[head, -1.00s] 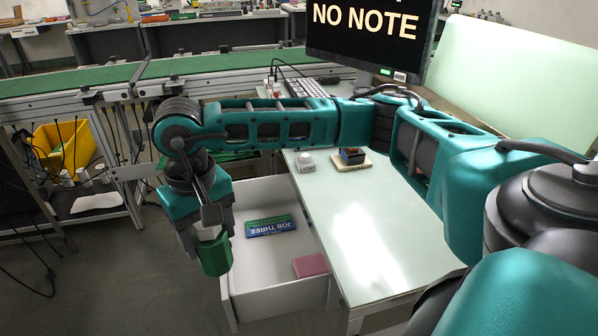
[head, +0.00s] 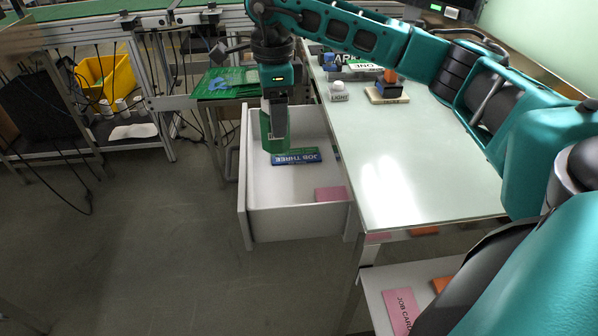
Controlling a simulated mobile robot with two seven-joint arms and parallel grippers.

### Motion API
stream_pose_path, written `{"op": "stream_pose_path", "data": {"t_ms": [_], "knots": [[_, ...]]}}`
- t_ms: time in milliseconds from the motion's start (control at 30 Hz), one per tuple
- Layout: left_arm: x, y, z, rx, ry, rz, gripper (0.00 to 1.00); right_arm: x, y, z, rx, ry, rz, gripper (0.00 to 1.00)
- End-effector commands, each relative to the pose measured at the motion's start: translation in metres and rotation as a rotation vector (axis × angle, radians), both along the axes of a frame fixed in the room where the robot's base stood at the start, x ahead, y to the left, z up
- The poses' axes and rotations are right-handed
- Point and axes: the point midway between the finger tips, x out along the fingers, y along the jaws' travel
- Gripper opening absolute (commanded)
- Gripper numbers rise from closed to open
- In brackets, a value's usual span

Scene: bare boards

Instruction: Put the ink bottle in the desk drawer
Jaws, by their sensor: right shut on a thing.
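My right gripper (head: 277,112) points down and is shut on a green block-shaped item (head: 274,138), which I take to be the ink bottle. The fingers partly cover it. The open white desk drawer (head: 300,221) sticks out from the left side of the desk. The bottle shows over the drawer's far part; I cannot tell how high it is above the floor of the drawer. My left gripper is not in view.
An open lower shelf or drawer (head: 378,290) holds a pink job card (head: 402,312). A yellow bin (head: 105,78) stands at left.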

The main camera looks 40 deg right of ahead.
Motion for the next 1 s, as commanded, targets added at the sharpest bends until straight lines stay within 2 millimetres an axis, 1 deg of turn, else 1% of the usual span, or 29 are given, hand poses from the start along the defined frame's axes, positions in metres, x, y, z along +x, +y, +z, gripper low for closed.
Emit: {"op": "stream_pose_path", "data": {"t_ms": [33,200,400,533,767,1000], "knots": [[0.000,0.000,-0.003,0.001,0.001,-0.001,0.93,-0.001,-0.001,-0.013,-0.001,0.005,-0.003,0.31],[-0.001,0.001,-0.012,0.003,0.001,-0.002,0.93,-0.002,0.000,-0.059,-0.001,0.006,0.001,0.31],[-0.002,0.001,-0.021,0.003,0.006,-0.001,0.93,-0.002,0.000,-0.109,0.000,0.006,0.001,0.31],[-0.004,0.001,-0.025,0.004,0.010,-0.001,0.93,-0.001,0.000,-0.127,-0.001,0.003,0.002,0.31],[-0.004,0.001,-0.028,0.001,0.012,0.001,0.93,-0.001,0.000,-0.142,0.000,0.003,0.004,0.31],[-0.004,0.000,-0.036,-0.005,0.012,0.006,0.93,-0.001,0.000,-0.183,0.000,0.004,0.002,0.31]]}}
